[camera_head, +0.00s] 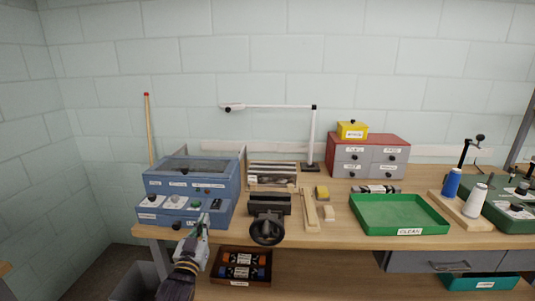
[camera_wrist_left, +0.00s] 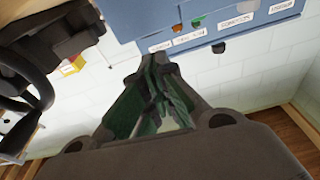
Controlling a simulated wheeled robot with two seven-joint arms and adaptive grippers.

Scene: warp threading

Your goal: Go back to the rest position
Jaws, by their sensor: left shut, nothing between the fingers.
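My left gripper (camera_head: 202,222) is in front of the blue box with labelled controls (camera_head: 190,186) on the left of the workbench. Its fingers point up toward the box's front panel. In the left wrist view the gripper (camera_wrist_left: 155,72) has its fingertips together with nothing between them, close to the box's labelled edge (camera_wrist_left: 225,30). Whether the fingertips touch the box I cannot tell. My right gripper is not in either view.
A black vise (camera_head: 268,218) stands right of the gripper at the bench's front edge. A green tray (camera_head: 398,214), a small drawer cabinet (camera_head: 371,155) and thread spools (camera_head: 452,184) are further right.

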